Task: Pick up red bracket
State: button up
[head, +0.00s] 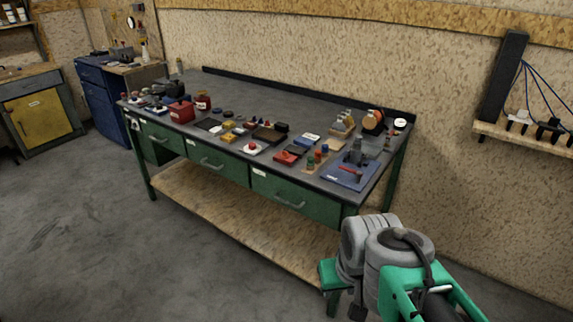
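Several red things lie on the workbench (225,87), and I cannot tell for sure which is the red bracket. A flat red piece (287,157) lies near the front edge, right of the middle. A red box-like thing (181,112) stands at the left. A thin red piece (351,169) lies on a blue mat (340,178) at the right end. My arm, grey and green, shows at the lower right, in front of the bench's right end and apart from these things. I cannot make out my gripper's fingers in this view.
The back of the bench top is mostly clear. Green drawers (220,166) are below. A wall shelf (525,137) is at the right. The floor (80,220) at left is open.

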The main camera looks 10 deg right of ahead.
aim_at(278, 158)
jog(key=i, duration=0.85)
jog(key=u, duration=1.35)
jog(key=i, duration=0.6)
jog(key=u, duration=0.6)
